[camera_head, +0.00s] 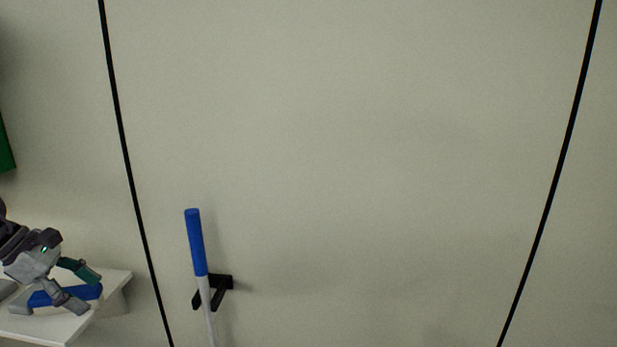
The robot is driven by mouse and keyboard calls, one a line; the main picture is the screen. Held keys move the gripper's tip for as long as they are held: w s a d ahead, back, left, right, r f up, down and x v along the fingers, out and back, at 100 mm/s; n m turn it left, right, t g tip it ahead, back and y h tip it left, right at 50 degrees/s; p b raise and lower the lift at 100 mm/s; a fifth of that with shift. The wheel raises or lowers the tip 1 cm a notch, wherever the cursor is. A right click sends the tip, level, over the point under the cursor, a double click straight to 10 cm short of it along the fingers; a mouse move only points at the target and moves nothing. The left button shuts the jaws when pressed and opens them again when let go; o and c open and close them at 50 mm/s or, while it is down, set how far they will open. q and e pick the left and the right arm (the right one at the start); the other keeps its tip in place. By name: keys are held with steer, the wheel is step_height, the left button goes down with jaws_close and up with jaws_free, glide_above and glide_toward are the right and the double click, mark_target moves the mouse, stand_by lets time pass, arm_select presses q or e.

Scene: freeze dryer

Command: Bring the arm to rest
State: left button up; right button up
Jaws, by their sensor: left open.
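My left gripper (86,289) comes in at the left edge, low in the view. Its fingers are open, one green-tipped and one grey. They are over a blue object (92,292) with a grey end, which lies on a white shelf (55,327). The fingers partly cover the blue object, and I cannot tell whether they touch it. My right gripper is out of view.
A rod with a blue handle (195,242) stands nearly upright at a black bracket (223,283) on the pale wall, right of the shelf. A green thing (4,150) shows at the left edge. Two black lines run down the wall. The middle and right are clear.

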arm_select(q)
steer(key=w+d+r+n+t+h, duration=0.15)
steer(key=d+n+t+h, duration=0.4)
steer(key=d, duration=0.75)
steer(key=w+d+n+t+h, duration=0.2)
steer(key=d+n+t+h, duration=0.3)
steer(key=d, duration=0.7)
steer(key=s+a+f+n+t+y, duration=0.1)
steer(key=s+a+f+n+y, duration=0.3)
steer(key=f+n+y, duration=0.8)
steer(key=s+a+f+n+t+y, duration=0.1)
steer(key=s+a+f+n+y, duration=0.4)
steer(key=n, duration=1.3)
steer(key=s+d+f+n+g, duration=0.35)
steer(key=s+f+g, duration=0.25)
steer(key=s, duration=0.6)
steer(key=s+d+f+n+g, duration=0.2)
steer(key=s+f+n+g, duration=0.4)
steer(key=s, duration=0.6)
step_height(320, 180, down, 24)
steer(key=m, duration=0.2)
steer(key=s+a+f+g, duration=0.2)
steer(key=s+a+f, duration=0.1)
steer(key=s+f, duration=1.4)
steer(key=shift+a+f+p, duration=0.15)
steer(key=shift+f+p, duration=0.15)
steer(key=shift+f, duration=0.35)
